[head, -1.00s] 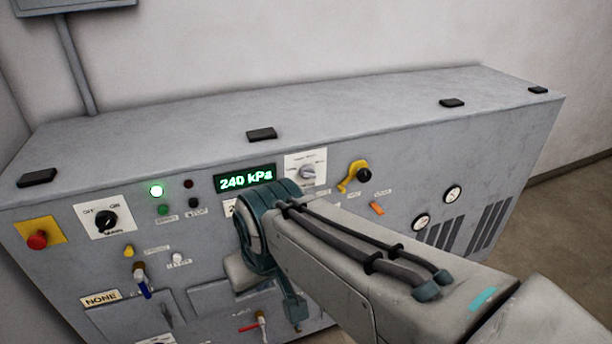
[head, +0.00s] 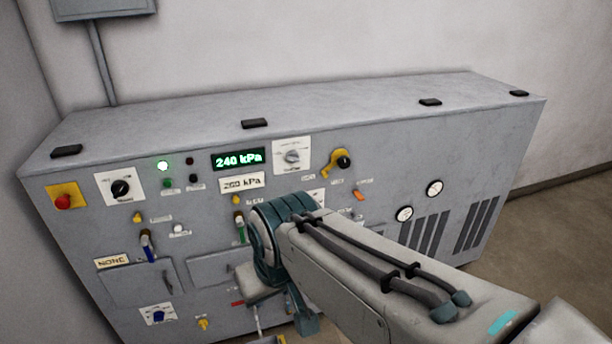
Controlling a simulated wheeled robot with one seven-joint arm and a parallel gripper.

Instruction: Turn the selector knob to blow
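The grey pump cabinet carries several knobs. A grey knob (head: 292,157) sits on a white plate right of the green display, its small print too blurred to read. A black knob (head: 120,188) sits on a white plate at the upper left, and a blue knob (head: 158,315) on a white plate at the lower left. I cannot tell which is the selector or where its blow mark is. My gripper (head: 258,284) hangs below my wrist before the lower middle of the panel, apart from these knobs; its fingers do not show clearly.
The display (head: 238,159) reads 240 kPa; a label (head: 241,183) below reads about 260 kPa. My arm covers the lower right middle.

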